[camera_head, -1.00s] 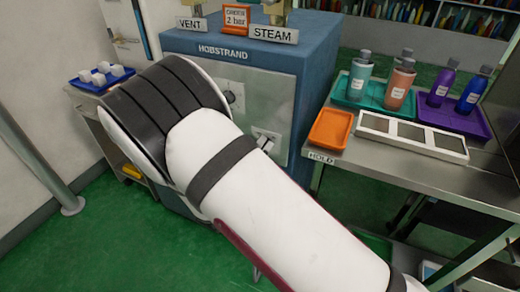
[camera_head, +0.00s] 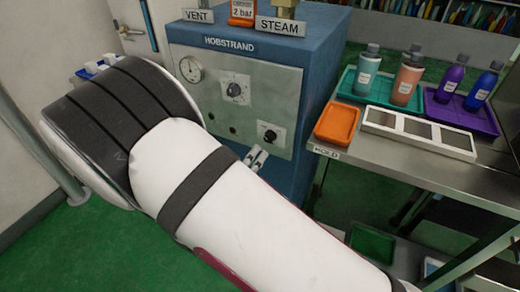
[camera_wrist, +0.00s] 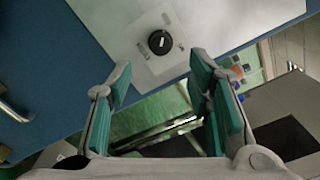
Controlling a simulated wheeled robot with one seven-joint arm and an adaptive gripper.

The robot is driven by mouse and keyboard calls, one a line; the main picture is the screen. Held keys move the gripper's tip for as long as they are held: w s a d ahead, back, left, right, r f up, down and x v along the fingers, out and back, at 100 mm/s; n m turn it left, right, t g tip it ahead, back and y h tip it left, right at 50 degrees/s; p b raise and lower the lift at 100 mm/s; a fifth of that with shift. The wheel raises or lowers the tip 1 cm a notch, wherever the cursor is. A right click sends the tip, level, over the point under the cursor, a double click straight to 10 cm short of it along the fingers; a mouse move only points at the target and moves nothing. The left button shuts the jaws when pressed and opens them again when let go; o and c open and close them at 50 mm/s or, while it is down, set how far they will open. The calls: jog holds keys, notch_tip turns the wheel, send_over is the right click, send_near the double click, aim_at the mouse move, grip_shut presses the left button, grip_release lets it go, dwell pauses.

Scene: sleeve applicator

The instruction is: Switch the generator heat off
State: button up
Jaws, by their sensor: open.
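The generator is a blue cabinet (camera_head: 325,60) with a grey front panel marked HOBSTRAND. A black rotary knob (camera_head: 269,135) on a white plate sits at the panel's lower right. Another dial (camera_head: 235,90) on a white plate is higher up, beside a round gauge (camera_head: 191,68). My gripper (camera_head: 256,158) shows only partly, just below and left of the lower knob, beyond my arm. In the wrist view my gripper (camera_wrist: 161,68) is open and empty, with green pads. A black knob (camera_wrist: 159,42) with a white pointer mark lies ahead, apart from the fingers. Its plate markings are too small to read.
A metal table (camera_head: 440,175) marked HOLD stands right of the generator, with an orange tray (camera_head: 337,124), bottles on trays and a white three-part frame (camera_head: 419,133). VENT and STEAM signs stand above the cabinet. Green floor is free in front.

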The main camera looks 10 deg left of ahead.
jog(key=shift+v, duration=1.9)
jog(key=s+d+r+m+g+h+p, duration=0.25)
jog(key=d+r+m+g, duration=0.45)
jog(key=d+r+m, duration=0.35)
jog(key=s+d+r+m+g+h+p, duration=0.3)
jog(key=d+r+m+g, duration=0.4)
jog(key=d+m, duration=0.55)
jog(key=s+d+r+m+g+y+p, duration=0.25)
jog(key=s+d+r+m+y, duration=0.5)
jog(key=s, duration=0.45)
jog(key=s+a+r+m+t+y+p, duration=0.1)
jog(key=s+r+m+t+y+p, duration=0.1)
jog(key=s+r+m, duration=0.5)
jog(key=s+m+t+y, duration=0.1)
jog(key=m+y, duration=0.1)
jog(key=m, duration=0.4)
jog(key=shift+s+a+t, duration=0.2)
jog(key=shift+s+t, duration=0.15)
